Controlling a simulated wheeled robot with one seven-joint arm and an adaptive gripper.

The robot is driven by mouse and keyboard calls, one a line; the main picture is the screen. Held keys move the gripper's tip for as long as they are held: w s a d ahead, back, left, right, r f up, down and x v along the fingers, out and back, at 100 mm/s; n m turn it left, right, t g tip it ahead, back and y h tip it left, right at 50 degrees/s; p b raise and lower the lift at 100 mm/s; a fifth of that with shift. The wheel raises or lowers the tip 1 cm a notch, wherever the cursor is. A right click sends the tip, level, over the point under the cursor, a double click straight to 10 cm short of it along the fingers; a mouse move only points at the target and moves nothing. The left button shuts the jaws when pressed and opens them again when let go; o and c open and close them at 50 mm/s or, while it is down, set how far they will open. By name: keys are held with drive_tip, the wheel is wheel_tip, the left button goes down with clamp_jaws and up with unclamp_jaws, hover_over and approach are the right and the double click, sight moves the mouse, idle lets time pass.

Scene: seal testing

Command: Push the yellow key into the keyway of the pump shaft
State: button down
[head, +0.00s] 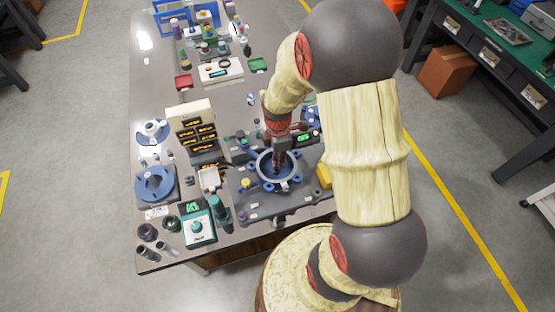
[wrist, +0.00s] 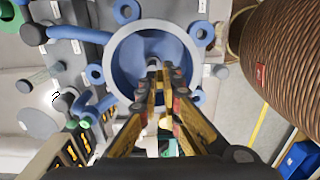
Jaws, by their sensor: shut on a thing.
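The blue-grey round pump housing (head: 260,176) sits on a dark plate on the bench; its open bore shows in the wrist view (wrist: 118,62). My gripper (head: 279,163) points down into the bore. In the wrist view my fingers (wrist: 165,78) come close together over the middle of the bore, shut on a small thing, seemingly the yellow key. The key itself is too small and covered by the fingertips to make out. A small pale round end, perhaps the pump shaft (wrist: 154,64), shows just beyond the fingertips. The keyway is hidden, so I cannot tell whether the key touches it.
Blue lugs or rings (wrist: 95,74) surround the housing. A yellow block (head: 324,175) stands right of it. Blue flanged parts (head: 155,186) lie farther left.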

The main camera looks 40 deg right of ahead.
drive_tip(key=shift+f, duration=0.1)
idle(0.6)
drive_tip(key=shift+f+b, duration=0.35)
drive_tip(key=shift+f, duration=0.2)
drive_tip(key=c, duration=1.9)
unclamp_jaws()
drive_tip(key=shift+r, duration=0.2)
drive_tip(key=shift+r+p, duration=1.95)
drive_tip(key=shift+r, duration=0.4)
